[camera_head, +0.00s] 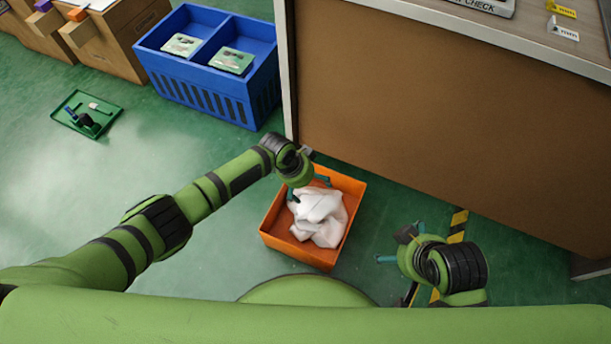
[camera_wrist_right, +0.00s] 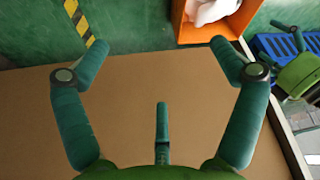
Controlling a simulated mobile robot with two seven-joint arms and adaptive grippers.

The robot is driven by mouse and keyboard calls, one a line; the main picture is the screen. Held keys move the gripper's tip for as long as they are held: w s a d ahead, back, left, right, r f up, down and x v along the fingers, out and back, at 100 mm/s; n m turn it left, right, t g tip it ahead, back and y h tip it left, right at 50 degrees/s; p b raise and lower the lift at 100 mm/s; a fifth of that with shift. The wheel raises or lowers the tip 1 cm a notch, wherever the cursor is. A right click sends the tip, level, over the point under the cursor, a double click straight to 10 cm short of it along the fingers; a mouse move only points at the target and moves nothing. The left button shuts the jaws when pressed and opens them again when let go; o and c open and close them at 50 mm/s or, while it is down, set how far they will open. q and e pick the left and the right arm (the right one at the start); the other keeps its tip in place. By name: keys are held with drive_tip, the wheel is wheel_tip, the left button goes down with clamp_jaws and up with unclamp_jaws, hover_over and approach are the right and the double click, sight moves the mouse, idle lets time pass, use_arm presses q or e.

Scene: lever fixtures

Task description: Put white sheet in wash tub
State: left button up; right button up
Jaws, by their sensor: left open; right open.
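The white sheet (camera_head: 318,217) lies crumpled inside the orange tub (camera_head: 277,243), which stands on the floor in front of the brown counter. Part of the sheet (camera_wrist_right: 207,10) and the tub (camera_wrist_right: 187,32) also show at the top of the right wrist view. My left gripper (camera_head: 308,187) is open over the tub's back left part, its fingers just above or beside the sheet; contact cannot be told. My right gripper (camera_head: 400,242) is open and empty, right of the tub. Its spread fingers (camera_wrist_right: 155,60) show in the right wrist view with nothing between them.
The brown counter (camera_head: 430,120) stands close behind the tub. A blue two-compartment crate (camera_head: 205,98) with green-white items stands at the back left. A green tray (camera_head: 72,122) with small tools lies on the floor at left. Yellow-black floor tape (camera_head: 458,226) runs near my right gripper.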

use_arm(q)
drive_tip(key=shift+s+a+r+g+y+p, duration=0.1)
drive_tip(key=shift+a+r+g+y+p, duration=0.15)
drive_tip(key=shift+r+y+p, duration=0.45)
drive_tip(key=shift+s+a+r+g+y+p, duration=0.1)
drive_tip(key=shift+a+r+g+y+p, duration=0.25)
drive_tip(key=shift+r+p, duration=0.55)
use_arm(e)
wheel_tip(320, 180, down, 9)
drive_tip(key=g, duration=0.1)
drive_tip(key=shift+w, duration=0.15)
use_arm(q)
drive_tip(key=shift+d, duration=0.15)
use_arm(e)
drive_tip(key=shift+a+r, duration=0.1)
drive_tip(key=shift+r, duration=0.05)
use_arm(q)
wheel_tip(320, 180, up, 12)
drive_tip(key=a, duration=0.1)
drive_tip(key=shift+s+a, duration=0.3)
drive_tip(key=shift+f, duration=0.1)
